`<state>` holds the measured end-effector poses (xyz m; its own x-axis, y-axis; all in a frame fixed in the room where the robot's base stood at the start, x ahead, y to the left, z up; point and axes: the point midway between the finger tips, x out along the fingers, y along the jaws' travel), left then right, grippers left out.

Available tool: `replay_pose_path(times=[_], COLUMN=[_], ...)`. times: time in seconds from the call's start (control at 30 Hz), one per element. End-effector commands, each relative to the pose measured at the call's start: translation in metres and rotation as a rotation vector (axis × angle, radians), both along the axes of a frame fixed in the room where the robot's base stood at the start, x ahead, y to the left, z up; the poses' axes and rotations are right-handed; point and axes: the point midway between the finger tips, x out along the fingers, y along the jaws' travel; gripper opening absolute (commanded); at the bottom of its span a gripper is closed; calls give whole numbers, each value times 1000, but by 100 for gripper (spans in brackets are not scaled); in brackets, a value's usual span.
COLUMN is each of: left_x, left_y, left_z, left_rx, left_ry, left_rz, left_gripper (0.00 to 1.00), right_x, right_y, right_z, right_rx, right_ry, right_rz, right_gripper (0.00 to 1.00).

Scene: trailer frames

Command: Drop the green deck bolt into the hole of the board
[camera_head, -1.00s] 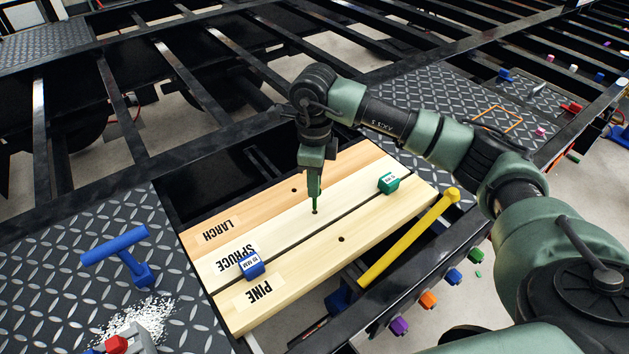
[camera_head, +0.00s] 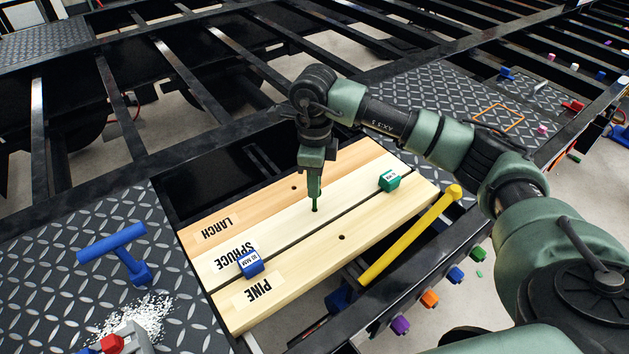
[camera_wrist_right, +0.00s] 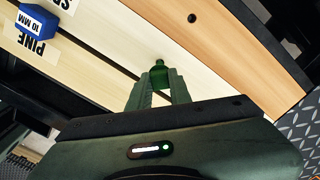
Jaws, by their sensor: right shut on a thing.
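My right gripper (camera_head: 314,194) points straight down over the middle board, labelled SPRUCE (camera_head: 355,187). It is shut on the green deck bolt (camera_head: 314,206), which stands upright with its lower end at the hole in that board. In the right wrist view the green bolt (camera_wrist_right: 159,73) shows between the two fingertips (camera_wrist_right: 160,85). The larch board (camera_head: 262,205) and the pine board (camera_head: 375,232) lie on either side, each with an open hole. My left gripper is not in view.
A blue block marked 10 MM (camera_head: 251,263) and a green block (camera_head: 389,181) sit at the gaps between boards. A yellow bar (camera_head: 410,237) lies along the right side. Open frame gaps lie behind.

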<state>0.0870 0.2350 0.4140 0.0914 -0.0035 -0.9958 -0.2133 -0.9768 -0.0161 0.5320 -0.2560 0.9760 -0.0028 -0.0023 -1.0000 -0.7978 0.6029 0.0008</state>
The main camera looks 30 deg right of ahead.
Motion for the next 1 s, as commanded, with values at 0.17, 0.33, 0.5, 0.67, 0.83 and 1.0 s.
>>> replay_pose_path(times=[0.17,0.33,0.5,0.67,0.83,1.0], left_x=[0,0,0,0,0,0], left_y=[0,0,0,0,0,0], left_z=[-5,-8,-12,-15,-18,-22], left_rx=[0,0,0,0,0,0], left_ry=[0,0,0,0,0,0], left_rz=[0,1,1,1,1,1], left_gripper=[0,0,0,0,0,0], right_x=[0,0,0,0,0,0], right_y=[0,0,0,0,0,0], right_z=[-6,-10,-14,-18,-22,-27], right_rx=[0,0,0,0,0,0], right_ry=[0,0,0,0,0,0], right_rz=[0,0,0,0,0,0], right_gripper=[0,0,0,0,0,0])
